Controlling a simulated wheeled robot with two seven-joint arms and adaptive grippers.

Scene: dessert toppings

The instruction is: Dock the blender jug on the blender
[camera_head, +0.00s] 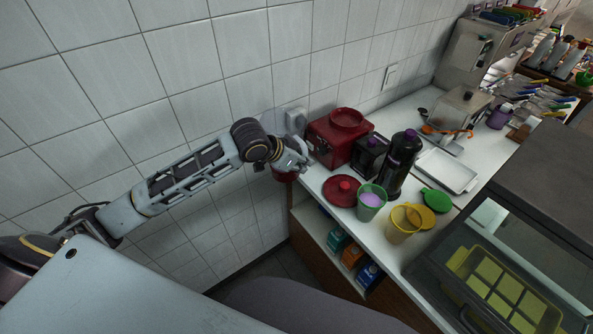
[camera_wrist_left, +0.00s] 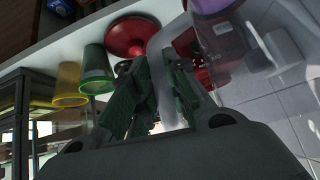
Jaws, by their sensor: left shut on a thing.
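The red blender base (camera_head: 327,143) stands on the counter against the wall, with a round red seat (camera_head: 346,118) on top. My left gripper (camera_head: 298,163) is just left of it, past the counter's left end. It is shut on the handle of the clear blender jug, which shows in the left wrist view (camera_wrist_left: 240,65). The jug's handle (camera_wrist_left: 160,50) passes between the fingers (camera_wrist_left: 160,95). In the head view the jug is faint, and its red lower part (camera_head: 285,174) shows below the gripper, beside the base and not on it. My right gripper is not in view.
A red lid (camera_head: 341,190) lies on the counter in front of the base. A black box (camera_head: 369,153), a dark bottle (camera_head: 401,165), a green cup (camera_head: 370,203) and a yellow cup (camera_head: 402,224) stand to the right. The tiled wall is close behind.

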